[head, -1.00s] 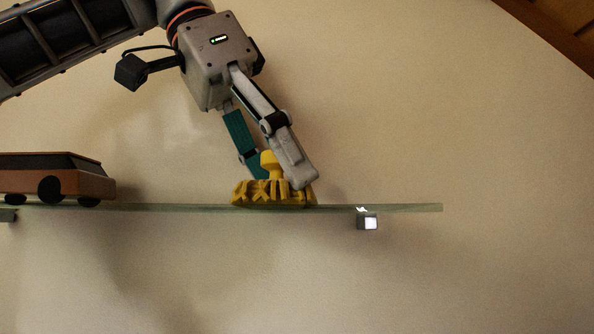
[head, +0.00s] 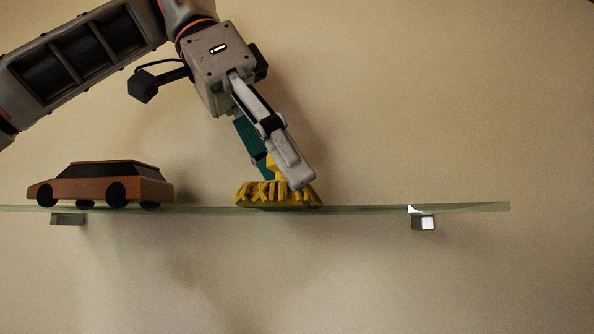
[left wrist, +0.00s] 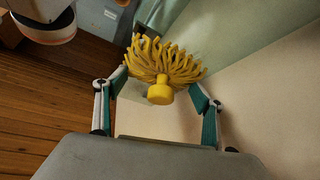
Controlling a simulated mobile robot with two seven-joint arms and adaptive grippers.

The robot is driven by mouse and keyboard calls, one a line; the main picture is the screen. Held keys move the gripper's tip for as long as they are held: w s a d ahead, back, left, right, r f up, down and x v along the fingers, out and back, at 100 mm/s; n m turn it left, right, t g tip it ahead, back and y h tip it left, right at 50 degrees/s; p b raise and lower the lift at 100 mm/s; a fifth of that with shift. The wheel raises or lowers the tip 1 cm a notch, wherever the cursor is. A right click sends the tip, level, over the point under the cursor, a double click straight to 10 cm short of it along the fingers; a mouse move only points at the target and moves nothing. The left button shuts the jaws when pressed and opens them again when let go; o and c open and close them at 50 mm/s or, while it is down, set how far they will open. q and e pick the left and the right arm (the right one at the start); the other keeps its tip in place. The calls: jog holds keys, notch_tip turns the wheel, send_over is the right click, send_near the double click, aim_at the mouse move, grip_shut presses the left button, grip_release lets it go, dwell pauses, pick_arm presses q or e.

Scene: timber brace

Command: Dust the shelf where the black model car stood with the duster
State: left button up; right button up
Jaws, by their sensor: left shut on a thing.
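The yellow duster (head: 268,197), with a fringe of thick strands and a knob handle, is on the glass shelf (head: 370,209). Its strands appear to touch the shelf top. My left gripper (head: 282,176) comes down from above and is shut on the duster; the near finger hides part of the handle. In the left wrist view the duster (left wrist: 165,62) sits between the two fingers, knob towards the camera. A brown-orange model car with dark windows (head: 100,186) stands on the shelf left of the duster. I see no black car. My right gripper is not in view.
The shelf rests on a left bracket (head: 68,219) and a right bracket (head: 423,223) against a beige wall (head: 430,100). The shelf is bare right of the duster to its end. A short bare stretch lies between duster and car.

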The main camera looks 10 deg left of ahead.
pick_arm(q)
jog(key=shift+a, duration=1.25)
